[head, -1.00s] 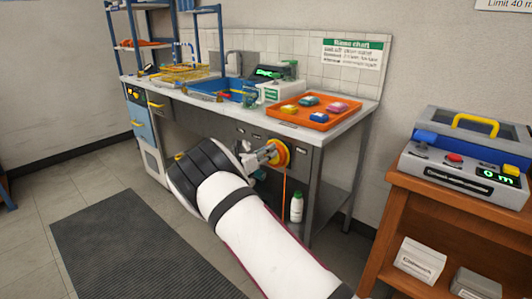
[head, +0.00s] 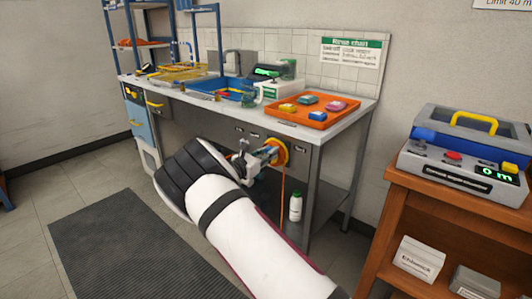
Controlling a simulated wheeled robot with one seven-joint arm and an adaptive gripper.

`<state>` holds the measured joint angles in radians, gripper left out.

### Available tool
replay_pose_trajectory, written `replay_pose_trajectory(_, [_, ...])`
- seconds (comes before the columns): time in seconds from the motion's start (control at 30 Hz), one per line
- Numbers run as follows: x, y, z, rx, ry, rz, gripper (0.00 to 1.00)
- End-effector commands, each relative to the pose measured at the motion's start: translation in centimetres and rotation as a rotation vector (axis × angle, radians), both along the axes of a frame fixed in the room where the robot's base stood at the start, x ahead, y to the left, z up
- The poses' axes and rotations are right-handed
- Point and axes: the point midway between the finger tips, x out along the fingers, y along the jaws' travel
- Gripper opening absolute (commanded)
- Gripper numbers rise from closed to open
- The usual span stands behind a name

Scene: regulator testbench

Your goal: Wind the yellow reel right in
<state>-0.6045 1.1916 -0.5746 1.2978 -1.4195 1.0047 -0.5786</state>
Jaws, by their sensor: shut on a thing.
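The yellow reel (head: 281,150) is a round yellow and orange disc on the front panel of the sink bench, right of centre in the head view. An orange line hangs down from it toward the floor. My gripper (head: 262,153) is at the left side of the reel, shut on a part at its front that looks like its handle. The fingers and my wrist hide much of this part, so its exact position is unclear.
The bench (head: 213,109) carries a blue sink, an orange tray (head: 315,122) with several coloured blocks, and a green-lit device. A white bottle (head: 296,207) stands on the lower shelf. A wooden cabinet (head: 393,198) with a case reading "0 m" stands at right.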

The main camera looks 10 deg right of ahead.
Motion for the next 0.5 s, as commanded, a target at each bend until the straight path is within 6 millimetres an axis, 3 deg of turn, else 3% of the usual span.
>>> replay_pose_trajectory(0.5, [-1.1,-0.8,-1.3,0.288,-0.396,-0.001,0.00])
